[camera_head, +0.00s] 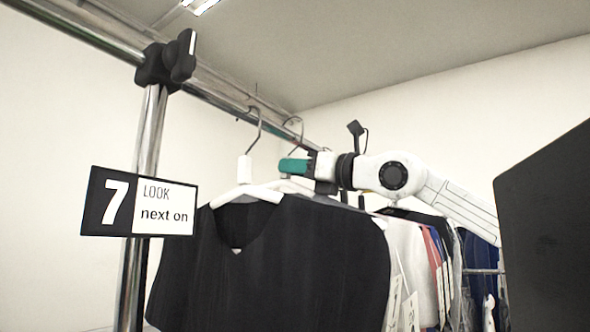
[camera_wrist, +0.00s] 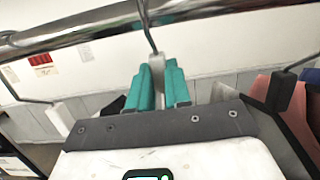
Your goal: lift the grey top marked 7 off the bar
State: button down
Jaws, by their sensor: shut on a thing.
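A very dark, near-black V-neck top (camera_head: 285,255) hangs at the front of the rack on a white hanger (camera_head: 245,170), beside a sign (camera_head: 115,203) reading 7. I see no number on the top itself. My gripper (camera_head: 293,165) is just behind and right of that hanger's neck. In the wrist view my teal fingers (camera_wrist: 160,88) are shut on a white hanger neck (camera_wrist: 156,62). Its hook (camera_wrist: 150,35) rises to the bar (camera_wrist: 90,27); I cannot tell if it is clear. In the head view this appears to be the second hanger. Its garment is mostly hidden.
Another white hanger (camera_wrist: 60,117) hangs left of my fingers, and a dark hanger neck (camera_wrist: 281,91) with a pinkish garment to the right. White (camera_head: 405,245), red and blue garments hang farther along. A black clamp (camera_head: 167,62) joins post and bar.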

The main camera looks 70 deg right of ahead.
jog(key=shift+r+b+v, duration=0.25)
jog(key=shift+b+v, duration=0.15)
jog(key=shift+v, duration=0.9)
jog(key=shift+r+b+v, duration=0.25)
jog(key=shift+b+v, duration=0.1)
jog(key=shift+v, duration=1)
jog(key=shift+r+b+v, duration=0.25)
jog(key=shift+b+v, duration=0.15)
jog(key=shift+v, duration=0.9)
jog(key=shift+s, duration=0.25)
jog(key=shift+s+a, duration=0.15)
jog(key=shift+s, duration=0.45)
jog(key=r+v, duration=0.2)
jog(key=v, duration=1.2)
jog(key=s+r+v, duration=0.1)
jog(key=r+v, duration=0.2)
jog(key=v, duration=1.1)
